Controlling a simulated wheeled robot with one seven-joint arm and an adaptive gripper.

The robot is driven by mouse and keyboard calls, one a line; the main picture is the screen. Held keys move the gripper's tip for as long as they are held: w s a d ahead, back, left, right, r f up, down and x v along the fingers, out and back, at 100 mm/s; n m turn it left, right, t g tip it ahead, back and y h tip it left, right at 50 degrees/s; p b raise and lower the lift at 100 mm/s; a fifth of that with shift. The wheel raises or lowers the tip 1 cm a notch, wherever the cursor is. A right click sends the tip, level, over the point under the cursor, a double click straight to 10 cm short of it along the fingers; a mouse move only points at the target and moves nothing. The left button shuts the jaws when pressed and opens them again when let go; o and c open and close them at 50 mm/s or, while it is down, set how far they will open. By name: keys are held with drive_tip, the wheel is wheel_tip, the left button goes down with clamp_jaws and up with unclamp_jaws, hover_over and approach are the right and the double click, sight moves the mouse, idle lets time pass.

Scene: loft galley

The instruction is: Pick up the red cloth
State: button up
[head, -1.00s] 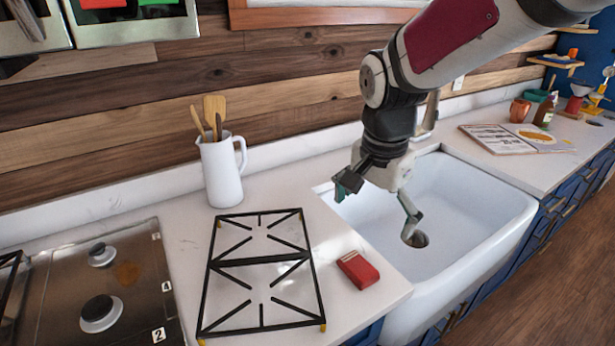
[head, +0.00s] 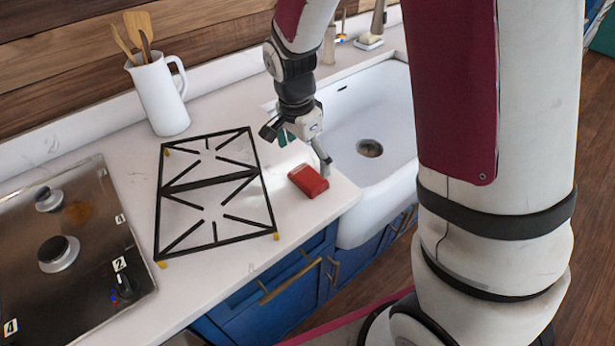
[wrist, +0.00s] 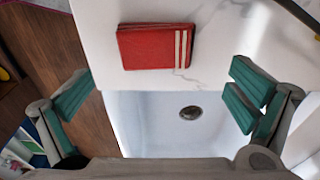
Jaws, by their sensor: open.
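The red cloth (head: 308,180) is a small folded block lying on the white counter, between the black stove grate and the sink. In the wrist view the cloth (wrist: 155,47) shows pale stripes near its right end and lies beyond the fingertips, centred between them. My gripper (head: 300,152) is just above and behind the cloth, at the sink's near-left corner. In the wrist view my gripper (wrist: 160,92) has its green-padded fingers spread wide with nothing between them. It does not touch the cloth.
A black grate (head: 212,230) lies on the counter left of the cloth. A white sink (head: 350,115) is to the right, its drain visible. A white pitcher with wooden utensils (head: 162,100) stands at the back, and a steel cooktop (head: 85,275) is at the left.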

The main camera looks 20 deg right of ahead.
sight(308, 175)
drive_tip(key=shift+s+d+f+p, duration=0.1)
drive_tip(key=shift+f+p, duration=0.1)
drive_tip(key=shift+f, duration=1.15)
drive_tip(key=shift+s+d+f+p, duration=0.1)
drive_tip(key=shift+f+p, duration=0.05)
drive_tip(key=shift+f, duration=1.2)
drive_tip(key=shift+c, duration=0.6)
drive_tip(key=c, duration=1)
drive_tip(key=shift+c, duration=0.2)
drive_tip(key=shift+r, duration=0.1)
